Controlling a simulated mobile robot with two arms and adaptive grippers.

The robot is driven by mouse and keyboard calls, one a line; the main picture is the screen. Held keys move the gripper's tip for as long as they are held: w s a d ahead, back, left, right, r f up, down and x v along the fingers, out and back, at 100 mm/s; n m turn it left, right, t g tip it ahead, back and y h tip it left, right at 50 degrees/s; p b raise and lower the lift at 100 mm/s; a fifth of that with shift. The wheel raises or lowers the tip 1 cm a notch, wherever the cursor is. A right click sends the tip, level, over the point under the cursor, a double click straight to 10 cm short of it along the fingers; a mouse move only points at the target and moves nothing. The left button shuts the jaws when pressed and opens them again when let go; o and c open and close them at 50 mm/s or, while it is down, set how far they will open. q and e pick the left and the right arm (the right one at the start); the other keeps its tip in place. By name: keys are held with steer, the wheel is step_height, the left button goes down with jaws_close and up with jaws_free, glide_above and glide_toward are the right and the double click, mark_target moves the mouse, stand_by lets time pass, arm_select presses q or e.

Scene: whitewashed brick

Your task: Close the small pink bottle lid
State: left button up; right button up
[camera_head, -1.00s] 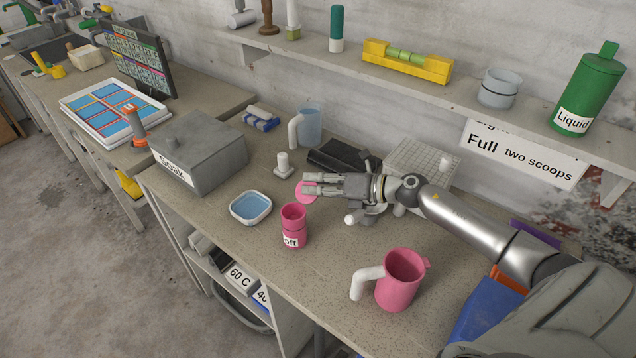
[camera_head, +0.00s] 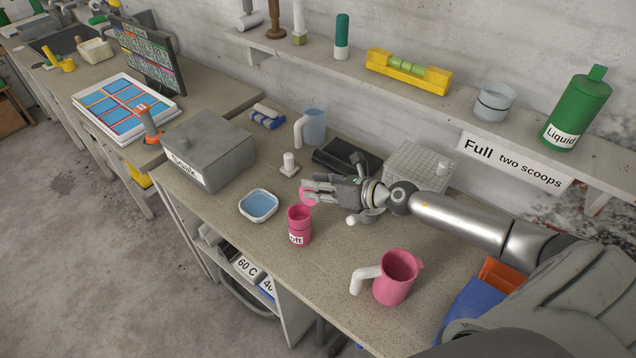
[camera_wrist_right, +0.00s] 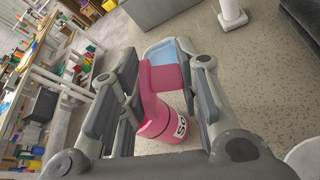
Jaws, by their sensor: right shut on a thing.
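The small pink bottle (camera_head: 299,228) stands upright on the bench with its top open and a white label on its front. My left gripper is not in view.
A pink mug (camera_head: 397,278) with a white handle stands at the front right. A blue-filled dish (camera_head: 258,205) is left of the bottle. A grey box (camera_head: 208,148), a clear jug (camera_head: 314,125) and a white-knobbed stand (camera_head: 289,165) are behind. Bare bench lies before the bottle.

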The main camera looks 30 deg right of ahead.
steer(key=shift+s+f, duration=0.1)
steer(key=shift+f, duration=0.05)
steer(key=o, duration=0.9)
steer(key=shift+v, duration=5.9)
steer(key=shift+d, duration=0.15)
